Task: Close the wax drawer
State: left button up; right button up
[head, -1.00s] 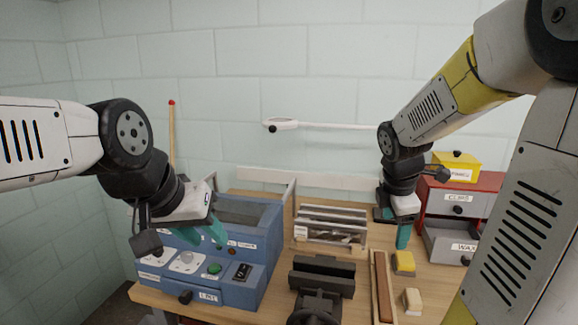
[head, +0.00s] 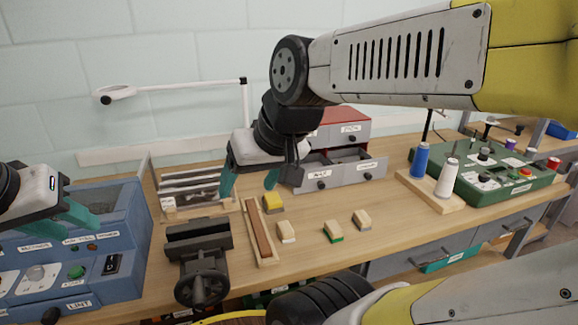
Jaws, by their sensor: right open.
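The red drawer cabinet (head: 345,111) stands at the back of the bench, partly hidden behind my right arm. Its lower drawer fronts stick out past the upper one, with a grey interior showing behind them. The lower left front, which looks like the wax drawer (head: 307,184), has a dark knob and a label too small to read surely. My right gripper (head: 249,181) is open and empty, left of this drawer and above the bench, apart from it. My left gripper (head: 78,214) is at the left edge over the blue box, partly cut off; its finger gap is unclear.
A yellow-topped block (head: 273,203) and several small blocks lie before the drawers. A wooden tray (head: 251,226), a vise (head: 198,245) and the blue box (head: 127,215) are left. Thread spools (head: 447,178) and a green machine (head: 528,183) are right.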

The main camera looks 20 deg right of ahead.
aim_at(320, 175)
jog(key=z, duration=1.25)
